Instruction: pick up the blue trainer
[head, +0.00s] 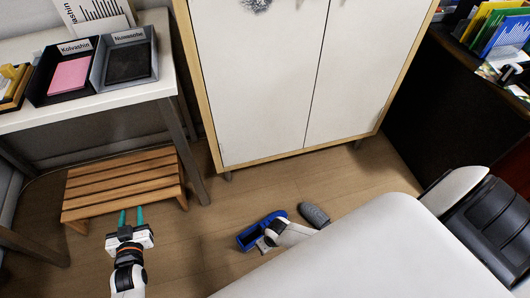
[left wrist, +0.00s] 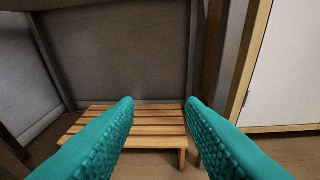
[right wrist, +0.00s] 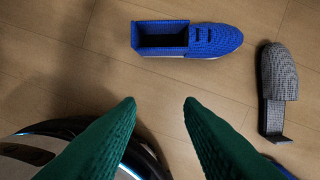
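The blue trainer (head: 258,232) lies on the wooden floor in front of the white cabinet, partly covered by my right arm in the head view. In the right wrist view the blue trainer (right wrist: 190,38) lies sideways, its opening to the left and toe to the right. My right gripper (right wrist: 160,102) is open and empty, with the trainer beyond its fingertips and apart from them. My left gripper (head: 132,217) is open and empty by the wooden slatted bench (head: 125,184); its spread fingers also show in the left wrist view.
A grey shoe (right wrist: 275,88) lies right of the trainer. A blue piece (right wrist: 286,170) shows at the lower right edge, mostly cut off. The white cabinet (head: 285,80) stands behind; a table (head: 95,100) with trays is at the left. Floor between bench and trainer is clear.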

